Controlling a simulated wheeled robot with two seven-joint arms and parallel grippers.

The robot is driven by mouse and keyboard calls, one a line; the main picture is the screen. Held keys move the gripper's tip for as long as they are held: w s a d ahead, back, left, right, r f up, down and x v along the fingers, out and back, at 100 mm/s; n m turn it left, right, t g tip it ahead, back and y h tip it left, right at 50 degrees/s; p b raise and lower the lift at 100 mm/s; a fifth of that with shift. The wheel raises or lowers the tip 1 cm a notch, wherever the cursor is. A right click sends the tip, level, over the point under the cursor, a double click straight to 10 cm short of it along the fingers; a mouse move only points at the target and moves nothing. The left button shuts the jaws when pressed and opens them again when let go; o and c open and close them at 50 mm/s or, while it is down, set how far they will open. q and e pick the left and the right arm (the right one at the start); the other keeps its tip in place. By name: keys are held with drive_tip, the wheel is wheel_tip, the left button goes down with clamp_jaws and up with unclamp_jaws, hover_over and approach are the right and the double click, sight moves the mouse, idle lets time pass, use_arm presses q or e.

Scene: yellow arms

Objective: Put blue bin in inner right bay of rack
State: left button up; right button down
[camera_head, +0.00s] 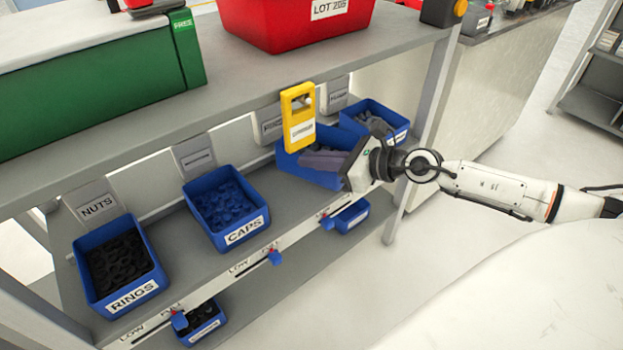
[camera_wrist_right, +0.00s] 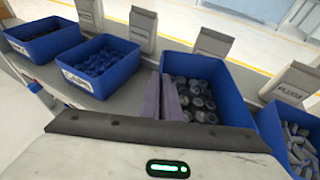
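A blue bin (camera_head: 290,166) of dark round parts stands in the inner right bay of the rack's shelf (camera_head: 160,213), between the CAPS bin and the far right bin. It fills the middle of the right wrist view (camera_wrist_right: 235,88). My right gripper (camera_head: 325,160) reaches in from the right at this bin. In the right wrist view its two purplish fingers (camera_wrist_right: 163,98) are close together at the bin's left wall, one on each side, and look shut on it. The gripper body hides the bin's near end. My left gripper is not in view.
The RINGS bin (camera_head: 118,264) and CAPS bin (camera_head: 227,206) stand to the left; another blue bin (camera_head: 374,120) is close on the right. The upper shelf (camera_head: 240,85) overhangs, with a yellow hanging holder (camera_head: 298,117) near my gripper. A rack post (camera_head: 420,135) stands at right.

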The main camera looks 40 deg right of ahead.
sight(295, 175)
drive_tip(key=shift+w+f+b, duration=0.1)
drive_tip(key=shift+f+b, duration=1.15)
drive_tip(key=shift+f, duration=0.95)
drive_tip(key=shift+f, duration=0.15)
drive_tip(key=c, duration=2.4)
unclamp_jaws()
drive_tip(key=shift+f, duration=0.2)
drive_tip(key=o, duration=0.4)
